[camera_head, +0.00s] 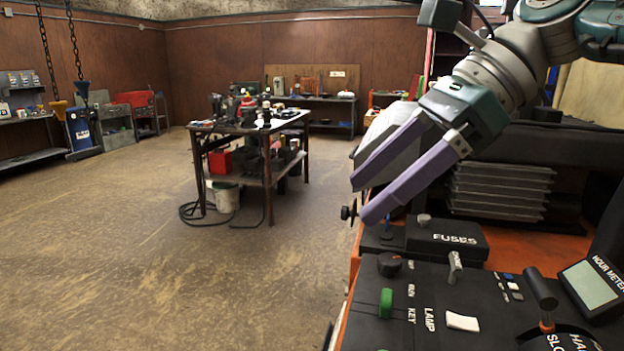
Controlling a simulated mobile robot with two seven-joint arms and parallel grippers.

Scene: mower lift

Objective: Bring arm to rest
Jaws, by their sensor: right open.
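My right arm comes in from the upper right, and my right gripper (366,199) has its two purple fingers apart with nothing between them. My left gripper is not in view.
The panel carries a green key switch (386,302), a white lamp switch (462,321), a lever (541,290) and an hour meter (592,286). A cluttered workbench (237,128) stands mid-room. The floor (130,240) at left is clear. Chains hang at far left.

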